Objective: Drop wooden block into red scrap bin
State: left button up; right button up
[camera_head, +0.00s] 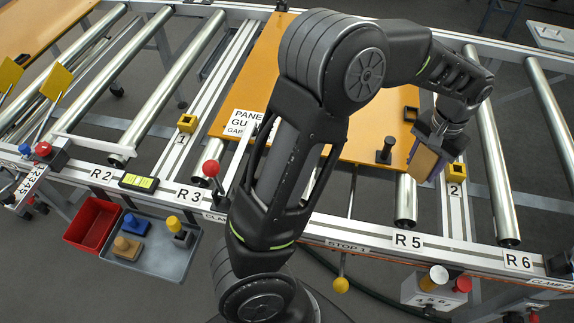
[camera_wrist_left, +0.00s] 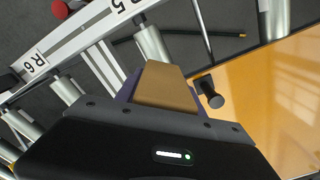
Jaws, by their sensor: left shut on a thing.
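A tan wooden block (camera_head: 422,163) is held by my left gripper (camera_head: 432,148) at the right side of the orange panel, near the yellow block by label 2. The wrist view also shows the wooden block (camera_wrist_left: 165,86) tilted between the jaws, beside a purple-blue surface. The left gripper is shut on it. The red scrap bin (camera_head: 93,225) hangs at the front left below R 2, far from the gripper, and looks empty. My right gripper is not in view.
A grey tray (camera_head: 158,262) with several knobbed pieces sits right of the red bin. The orange panel (camera_head: 370,125) lies across the rollers, with a black knob (camera_head: 385,151) on it. A red-topped lever (camera_head: 211,168) rises by R 3. Metal rollers and rails surround the panel.

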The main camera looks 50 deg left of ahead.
aim_at(99, 238)
jog(key=l+u, duration=0.2)
jog(key=u, duration=0.25)
jog(key=l+u, duration=0.15)
jog(key=u, duration=0.3)
jog(key=l+u, duration=0.15)
jog(key=u, duration=0.3)
jog(key=k+l+u, duration=0.15)
jog(key=u, duration=0.3)
jog(key=l+u, duration=0.1)
jog(key=u, duration=0.4)
jog(key=i+u, duration=0.15)
jog(key=u, duration=0.35)
jog(key=i+l+u, duration=0.1)
jog(key=u, duration=0.4)
jog(key=i+l+u, duration=0.1)
jog(key=u, duration=0.4)
jog(key=l, duration=0.25)
jog(key=i+j+z, duration=0.2)
jog(key=z, duration=0.3)
jog(key=i+j+z, duration=0.1)
jog(key=j+z, duration=1.2)
jog(key=z, duration=0.15)
